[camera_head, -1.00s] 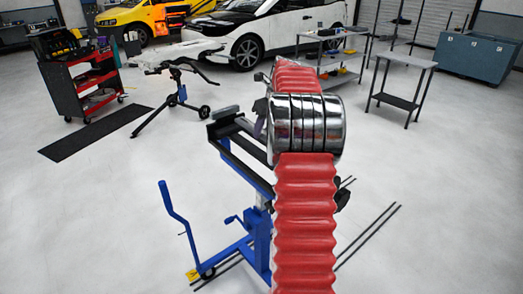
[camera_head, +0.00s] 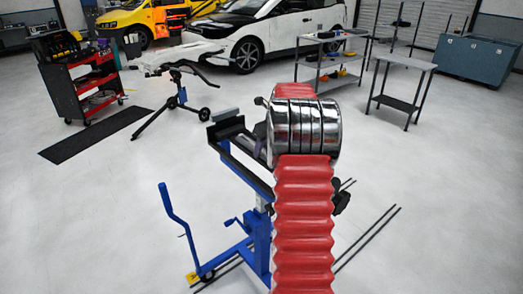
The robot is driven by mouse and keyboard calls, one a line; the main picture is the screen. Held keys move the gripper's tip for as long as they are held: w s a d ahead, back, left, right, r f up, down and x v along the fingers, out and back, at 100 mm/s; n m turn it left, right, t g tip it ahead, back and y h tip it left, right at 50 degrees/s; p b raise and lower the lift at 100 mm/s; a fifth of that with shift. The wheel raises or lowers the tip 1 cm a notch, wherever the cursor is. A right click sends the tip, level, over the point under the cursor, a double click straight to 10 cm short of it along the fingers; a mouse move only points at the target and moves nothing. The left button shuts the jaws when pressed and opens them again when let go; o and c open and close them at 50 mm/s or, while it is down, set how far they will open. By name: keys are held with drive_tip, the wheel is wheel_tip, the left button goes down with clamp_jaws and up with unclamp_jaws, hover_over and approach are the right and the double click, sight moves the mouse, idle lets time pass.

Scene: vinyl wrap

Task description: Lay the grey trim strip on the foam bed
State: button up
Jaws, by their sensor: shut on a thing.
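My arm, with red ribbed sleeves and chrome rings, rises through the middle of the view. My gripper is hidden behind it, so I cannot see its jaws or what is in them. A blue wheeled stand with a black-railed top (camera_head: 243,163) stands just left of and behind my arm; the arm covers its right part. I cannot tell whether this top is the foam bed. A small grey block (camera_head: 225,114) sits at its far left end. I cannot make out the grey trim strip.
A red tool cart (camera_head: 82,85) and black mat (camera_head: 97,134) are at left, near a tripod stand (camera_head: 178,98). A grey table (camera_head: 404,63), shelf rack (camera_head: 330,62) and blue-grey chest (camera_head: 479,56) are at right. A white car (camera_head: 262,35) is behind. Floor between is clear.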

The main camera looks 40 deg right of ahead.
drive_tip(key=o, duration=1.2)
drive_tip(key=shift+o, duration=0.2)
drive_tip(key=v, duration=1.2)
